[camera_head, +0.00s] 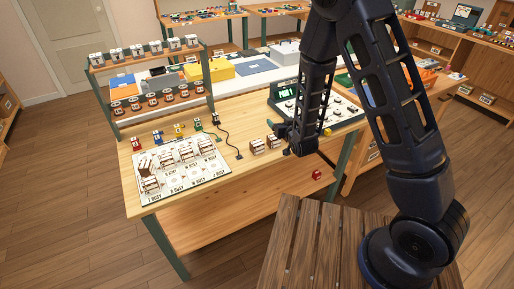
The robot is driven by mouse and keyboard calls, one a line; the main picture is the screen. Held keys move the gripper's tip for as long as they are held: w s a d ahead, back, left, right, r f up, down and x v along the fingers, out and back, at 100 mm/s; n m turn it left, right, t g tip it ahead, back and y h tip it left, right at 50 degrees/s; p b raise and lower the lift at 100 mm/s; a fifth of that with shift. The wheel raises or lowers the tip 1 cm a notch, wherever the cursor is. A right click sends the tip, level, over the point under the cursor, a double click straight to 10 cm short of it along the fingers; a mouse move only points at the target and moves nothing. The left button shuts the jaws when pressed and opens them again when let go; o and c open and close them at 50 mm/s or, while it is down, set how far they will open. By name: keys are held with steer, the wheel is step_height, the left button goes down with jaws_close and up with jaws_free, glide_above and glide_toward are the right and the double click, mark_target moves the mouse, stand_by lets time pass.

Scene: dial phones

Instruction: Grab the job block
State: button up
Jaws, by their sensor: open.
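I cannot tell for sure which piece is the job block. Two small brown-and-white blocks, a left one (257,146) and a right one (272,142), stand side by side on the wooden bench near its front edge. More brown-and-white blocks (185,152) sit in rows on a white printed board (208,176) at the bench's left, with a taller stack (147,170) at its left end. My gripper (288,140) is at the lower end of my dark arm, just right of the two blocks. It is open; its fingers are small and partly hidden.
A rack (150,85) with rows of small items stands at the bench's back left. Small coloured blocks (158,136) line the board's far edge. A black cable (227,137) lies beside the board. A red cube (316,175) is below the bench top.

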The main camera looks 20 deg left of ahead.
mark_target(260, 146)
steer(key=s+a+f+n+y, duration=0.1)
steer(key=s+f, duration=0.1)
steer(key=s, duration=0.1)
steer(key=s+a+f+n+y, duration=0.1)
steer(key=s+a+f, duration=0.1)
steer(key=s, duration=0.1)
steer(key=s+a+f+n+y, duration=0.1)
steer(key=s+a+f, duration=0.1)
steer(key=s+f, duration=0.1)
steer(key=shift+y, duration=0.4)
steer(key=shift+s+f, duration=0.2)
steer(key=shift+s, duration=0.05)
steer(key=shift+s+f, duration=0.15)
steer(key=shift+f, duration=0.35)
steer(key=shift+w+a, duration=0.2)
steer(key=shift+x, duration=2.1)
steer(key=c, duration=1.1)
